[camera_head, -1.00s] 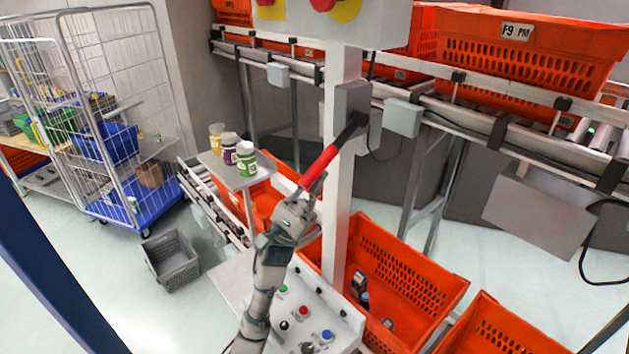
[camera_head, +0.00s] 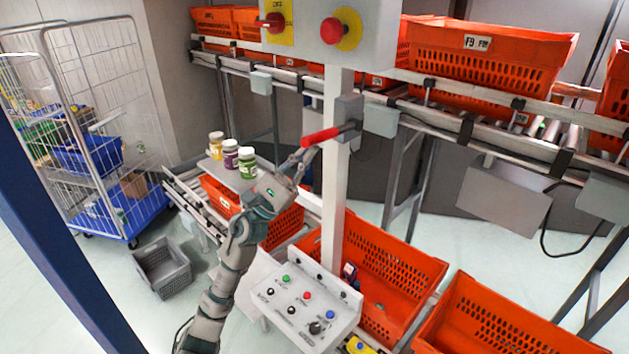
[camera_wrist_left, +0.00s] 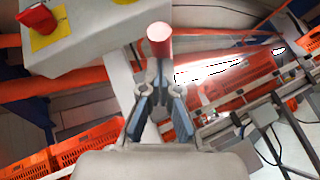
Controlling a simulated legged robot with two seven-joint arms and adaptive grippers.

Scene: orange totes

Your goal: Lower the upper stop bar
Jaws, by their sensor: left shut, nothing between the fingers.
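A lever with a red grip (camera_head: 321,136) sticks out to the left from a grey box (camera_head: 349,112) on the white post (camera_head: 336,190). It lies nearly level, its free end slightly lower. My left gripper (camera_head: 305,158) is shut and empty, just below the red grip's free end. In the left wrist view, the round red end (camera_wrist_left: 160,36) shows just beyond my left fingers (camera_wrist_left: 160,90). I cannot tell whether they touch it. My right gripper is not in view. I cannot tell which part is the upper stop bar.
A control box with a red button (camera_head: 333,31) tops the post. A button panel (camera_head: 305,303) sits low in front. Several jars (camera_head: 231,155) stand on a small shelf left of my gripper. Orange totes (camera_head: 485,62) line the conveyor behind; others stand below. A wire cart (camera_head: 92,120) stands left.

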